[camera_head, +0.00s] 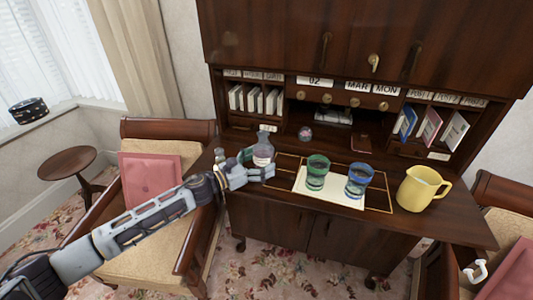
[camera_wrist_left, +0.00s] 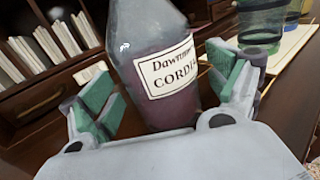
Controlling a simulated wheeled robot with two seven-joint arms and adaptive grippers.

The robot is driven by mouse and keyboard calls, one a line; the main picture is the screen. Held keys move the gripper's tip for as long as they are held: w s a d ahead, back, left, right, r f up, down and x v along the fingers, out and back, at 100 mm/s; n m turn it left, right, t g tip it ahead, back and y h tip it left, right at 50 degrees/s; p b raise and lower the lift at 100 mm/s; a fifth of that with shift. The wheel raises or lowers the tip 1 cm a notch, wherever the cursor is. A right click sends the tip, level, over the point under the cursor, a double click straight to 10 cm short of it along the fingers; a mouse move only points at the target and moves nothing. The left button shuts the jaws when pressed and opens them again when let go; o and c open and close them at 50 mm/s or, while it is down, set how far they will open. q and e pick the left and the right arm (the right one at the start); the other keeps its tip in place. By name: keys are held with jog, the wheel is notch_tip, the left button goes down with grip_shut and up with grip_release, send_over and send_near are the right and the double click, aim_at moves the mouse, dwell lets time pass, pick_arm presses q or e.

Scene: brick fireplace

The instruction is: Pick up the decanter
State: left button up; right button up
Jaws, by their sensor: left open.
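The decanter is a clear glass bottle (camera_head: 263,151) with dark purple liquid and a cordial label. It stands on the dark wooden desk at the left end of the desktop. My left gripper (camera_head: 256,166) reaches in from the left, with its fingers at the decanter. In the left wrist view the decanter (camera_wrist_left: 155,60) stands between the two green-padded fingers of my left gripper (camera_wrist_left: 168,88), which are spread apart. A gap shows on the right side; I cannot tell whether the left finger touches the glass.
A green glass (camera_head: 317,173) and a blue glass (camera_head: 359,180) stand on a pale sheet (camera_head: 328,195) right of the decanter. A yellow pitcher (camera_head: 421,188) stands farther right. Shelves with books (camera_head: 257,100) rise behind. An armchair with a pink cushion (camera_head: 150,177) is at the left.

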pick_arm(q)
jog(key=shift+w+d, duration=0.25)
jog(key=shift+d, duration=0.05)
jog(key=shift+s, duration=0.15)
jog(key=shift+c, duration=0.4)
jog(key=c, duration=1.4)
jog(key=shift+r, duration=0.15)
jog(key=shift+c, duration=0.8)
pick_arm(e)
jog(key=shift+w+d, duration=0.15)
pick_arm(q)
jog(key=shift+r, duration=0.1)
pick_arm(e)
jog(key=shift+d, duration=0.1)
